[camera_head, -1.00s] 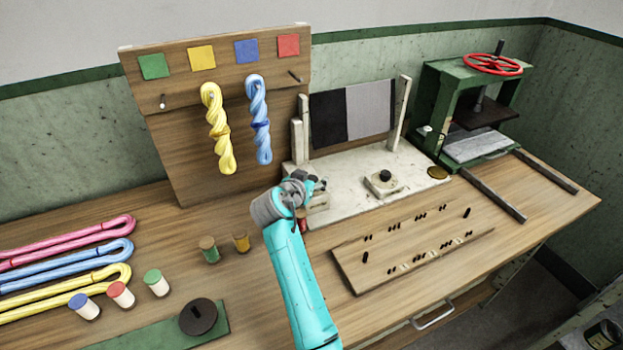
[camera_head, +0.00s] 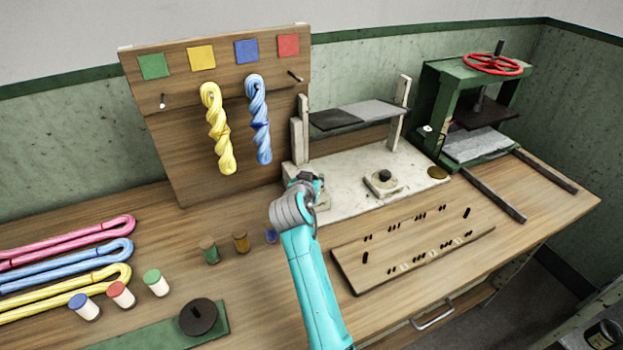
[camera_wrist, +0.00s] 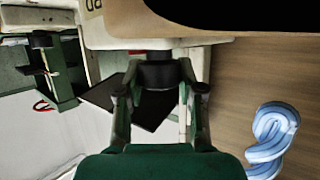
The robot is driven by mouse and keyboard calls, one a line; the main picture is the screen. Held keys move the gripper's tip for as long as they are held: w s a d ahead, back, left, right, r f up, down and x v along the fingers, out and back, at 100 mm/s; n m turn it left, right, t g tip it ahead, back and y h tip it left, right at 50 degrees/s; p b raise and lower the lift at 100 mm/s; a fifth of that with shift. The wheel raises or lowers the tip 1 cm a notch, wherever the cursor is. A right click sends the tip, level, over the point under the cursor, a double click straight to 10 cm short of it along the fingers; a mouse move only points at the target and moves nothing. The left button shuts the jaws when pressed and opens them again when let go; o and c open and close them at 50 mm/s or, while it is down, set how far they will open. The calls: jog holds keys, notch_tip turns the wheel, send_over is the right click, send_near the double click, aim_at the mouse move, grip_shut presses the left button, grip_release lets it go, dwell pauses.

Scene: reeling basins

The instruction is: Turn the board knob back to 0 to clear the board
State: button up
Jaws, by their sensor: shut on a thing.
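My gripper (camera_head: 306,184) is at the left knob block on the white base (camera_head: 350,190) of the board stand. In the wrist view my green fingers (camera_wrist: 160,92) are shut on a black knob (camera_wrist: 160,72), one on each side. In the head view my arm and gripper hide this knob. The board (camera_head: 355,116), half black and half grey, hangs between two pale posts and is tilted close to flat. Its dark half (camera_wrist: 130,104) also shows beyond the knob in the wrist view. A second black knob (camera_head: 385,175) stands on a block to the right, untouched.
A peg panel holds yellow (camera_head: 217,130) and blue (camera_head: 259,120) skeins to the left. Small jars (camera_head: 240,242) stand near my arm. A slotted wooden board (camera_head: 410,250) lies at front right, and a green press (camera_head: 475,110) stands behind at right.

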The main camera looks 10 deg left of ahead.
jog(key=n+g+y, duration=0.1)
jog(key=n+y, duration=0.4)
jog(key=y, duration=0.1)
jog(key=shift+d, duration=0.15)
jog(key=n+g+y, duration=0.3)
jog(key=n+y, duration=0.1)
jog(key=n, duration=0.1)
jog(key=shift+g+y, duration=0.3)
jog(key=shift+g, duration=0.1)
jog(key=n+g+y, duration=0.1)
jog(key=n+g, duration=0.1)
jog(key=g, duration=0.1)
jog(key=n+g+y, duration=0.2)
jog(key=n+g, duration=0.1)
jog(key=shift+r+n, duration=0.1)
jog(key=shift+n, duration=0.2)
jog(key=shift+n+g, duration=1.8)
jog(key=shift+g, duration=0.2)
jog(key=shift+s+f+n+g, duration=0.1)
jog(key=shift+f+n+g, duration=0.1)
jog(key=shift+n+g, duration=0.2)
jog(key=o, duration=1.2)
jog(key=shift+c, duration=0.2)
jog(key=shift+r, duration=0.1)
